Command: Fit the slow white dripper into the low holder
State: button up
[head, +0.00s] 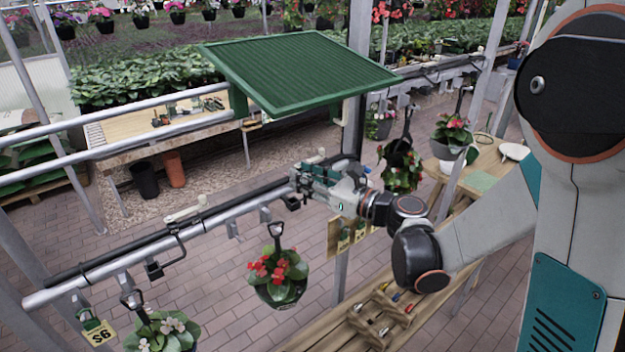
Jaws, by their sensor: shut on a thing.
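My gripper (298,182) is at the long grey rail (215,221), in the middle of the view, pointing left. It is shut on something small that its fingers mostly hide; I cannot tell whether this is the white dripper. A black bracket hangs just below the fingertips. Another black bracket (155,270) hangs lower down the rail at left. I cannot tell which part is the low holder. A small white fitting (186,211) sits on top of the rail to the left, and a similar one (316,157) shows behind my gripper.
A green slatted panel (300,70) stands above and behind my gripper. A hanging pot with red flowers (278,280) is below the rail, and one with white flowers (165,333) at lower left. A wooden divided tray (352,316) with small coloured pieces sits on the bench below.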

jog(key=w+a, duration=0.1)
jog(key=w+a+f, duration=0.1)
jog(key=w, duration=0.1)
jog(key=w+a, duration=0.1)
jog(key=shift+w+f, duration=0.15)
dwell(0.4)
jog(key=shift+b, duration=0.3)
jog(key=shift+b, duration=0.55)
dwell(0.8)
jog(key=shift+f, duration=0.1)
jog(key=shift+f+b, duration=1.35)
jog(key=shift+b, duration=0.05)
jog(key=shift+f, duration=0.1)
jog(key=shift+f+b, duration=1.4)
jog(key=shift+b, duration=0.25)
